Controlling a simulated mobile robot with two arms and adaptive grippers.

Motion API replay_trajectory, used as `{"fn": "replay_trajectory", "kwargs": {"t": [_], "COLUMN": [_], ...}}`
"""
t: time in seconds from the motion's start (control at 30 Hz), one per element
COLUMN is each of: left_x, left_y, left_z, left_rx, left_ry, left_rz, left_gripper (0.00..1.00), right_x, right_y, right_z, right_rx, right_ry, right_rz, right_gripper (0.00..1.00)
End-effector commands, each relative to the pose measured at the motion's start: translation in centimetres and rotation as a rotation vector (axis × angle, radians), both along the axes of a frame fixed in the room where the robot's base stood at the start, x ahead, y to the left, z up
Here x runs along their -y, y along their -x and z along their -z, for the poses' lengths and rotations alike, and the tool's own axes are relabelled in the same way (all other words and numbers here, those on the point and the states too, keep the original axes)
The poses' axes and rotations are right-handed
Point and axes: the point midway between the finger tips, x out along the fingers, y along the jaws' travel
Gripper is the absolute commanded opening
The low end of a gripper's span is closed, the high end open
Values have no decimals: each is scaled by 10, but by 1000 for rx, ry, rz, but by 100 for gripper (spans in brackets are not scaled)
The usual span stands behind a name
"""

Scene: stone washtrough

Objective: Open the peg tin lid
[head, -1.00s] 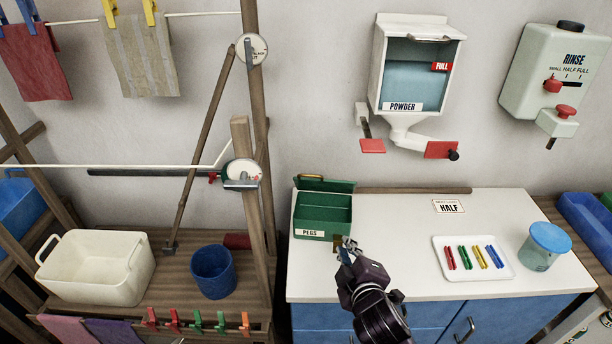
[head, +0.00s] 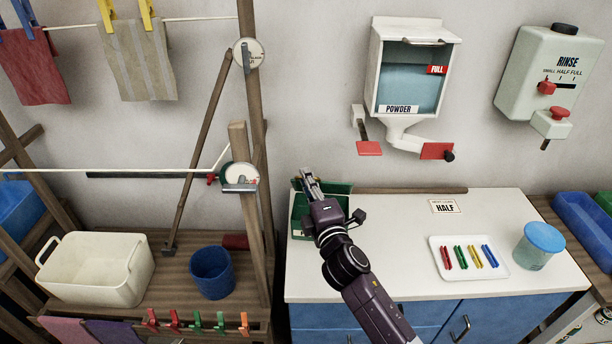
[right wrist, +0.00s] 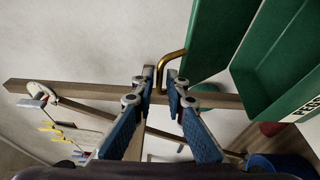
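The green peg tin (head: 299,220) stands at the left end of the white counter. Its lid (right wrist: 204,36) stands raised from the box in the right wrist view; the box's open inside (right wrist: 268,62) shows beside it. The brass handle (right wrist: 162,73) is on the lid's edge. My right gripper (head: 308,172) reaches over the tin to the lid edge and hides much of both in the head view. In the right wrist view its fingers (right wrist: 160,88) are apart, with the handle's bar between or just beyond the tips; contact cannot be told. My left gripper is not in view.
A white tray (head: 501,272) of coloured pegs and a blue-lidded jar (head: 535,257) stand on the counter's right. The powder dispenser (head: 372,62) hangs above. A wooden post (head: 255,220) stands close left of the tin. The counter's middle is clear.

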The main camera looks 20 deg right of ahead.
Motion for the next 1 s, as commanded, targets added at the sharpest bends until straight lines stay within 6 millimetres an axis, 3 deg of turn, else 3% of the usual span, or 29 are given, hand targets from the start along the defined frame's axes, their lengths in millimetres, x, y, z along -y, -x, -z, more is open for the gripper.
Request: {"fn": "replay_trajectory", "kwargs": {"t": [0.43, 0.57, 1.0], "left_x": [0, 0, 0], "left_y": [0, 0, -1], "left_z": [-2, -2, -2], "left_rx": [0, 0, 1], "left_ry": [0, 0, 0], "left_rz": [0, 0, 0], "left_gripper": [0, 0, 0], "right_x": [0, 0, 1], "right_y": [-11, -10, -10], "right_z": [0, 0, 0], "right_rx": [-1, -1, -1], "right_ry": [-1, -1, 0], "right_rz": [1, 1, 1], "right_gripper": [13, 0, 0]}}
